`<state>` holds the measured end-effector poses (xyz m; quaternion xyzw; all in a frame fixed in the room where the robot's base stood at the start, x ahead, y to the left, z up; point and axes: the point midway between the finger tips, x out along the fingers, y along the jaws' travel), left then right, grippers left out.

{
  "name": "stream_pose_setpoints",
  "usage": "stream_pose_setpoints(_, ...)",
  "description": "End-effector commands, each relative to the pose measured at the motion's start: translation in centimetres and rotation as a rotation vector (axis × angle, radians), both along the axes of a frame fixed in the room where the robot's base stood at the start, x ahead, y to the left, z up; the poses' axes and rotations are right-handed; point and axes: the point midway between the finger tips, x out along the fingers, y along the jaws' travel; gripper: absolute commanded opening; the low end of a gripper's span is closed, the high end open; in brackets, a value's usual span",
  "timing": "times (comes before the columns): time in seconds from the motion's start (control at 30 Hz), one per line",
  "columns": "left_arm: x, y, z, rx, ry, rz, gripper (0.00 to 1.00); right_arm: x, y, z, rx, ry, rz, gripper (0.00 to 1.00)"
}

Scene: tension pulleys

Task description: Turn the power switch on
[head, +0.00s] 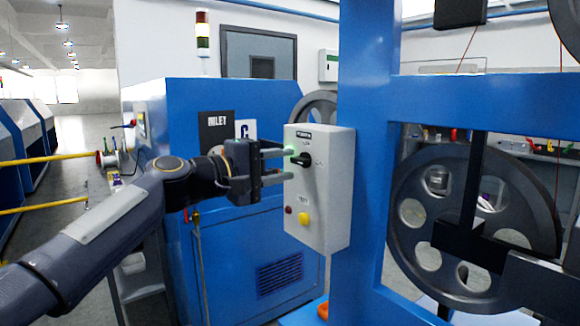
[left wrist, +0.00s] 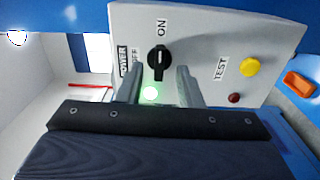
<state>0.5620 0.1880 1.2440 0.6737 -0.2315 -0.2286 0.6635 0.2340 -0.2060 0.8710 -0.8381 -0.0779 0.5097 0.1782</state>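A grey control box (head: 330,205) is fixed to the blue post. Its black power switch knob (head: 302,160) sits near the top, with a lit green lamp beside it. In the left wrist view the knob (left wrist: 158,62) has its handle lined up with the "ON" label; the "OFF" label is to its left. The green lamp (left wrist: 152,93) glows below the knob. My left gripper (head: 288,165) is open in front of the box, and its fingers (left wrist: 157,78) lie apart on either side of the knob. I cannot tell whether they touch it. My right gripper is not in view.
A yellow button (head: 304,218) and a small red button or lamp (head: 288,210) are lower on the box. The blue post (head: 360,100) and a large dark pulley wheel (head: 410,180) stand to the right. A blue cabinet (head: 250,250) is behind my left arm.

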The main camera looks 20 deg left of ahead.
Motion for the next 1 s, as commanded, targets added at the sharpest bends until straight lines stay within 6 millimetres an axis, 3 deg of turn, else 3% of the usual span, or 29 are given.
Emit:
stream_pose_setpoints(0.3,-3.7,2.9,-0.1,0.001,0.001,0.001,0.33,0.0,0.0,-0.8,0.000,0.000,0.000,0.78)
stream_pose_setpoints(0.83,-4.1,3.2,-0.1,0.002,0.001,0.000,0.33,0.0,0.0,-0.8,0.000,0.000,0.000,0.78)
stream_pose_setpoints(0.93,-4.7,3.1,-0.9,0.032,0.010,-0.001,0.33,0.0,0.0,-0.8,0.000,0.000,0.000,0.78)
stream_pose_setpoints(1.0,-6.0,2.8,-2.7,0.093,0.026,-0.003,0.33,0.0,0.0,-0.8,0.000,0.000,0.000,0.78)
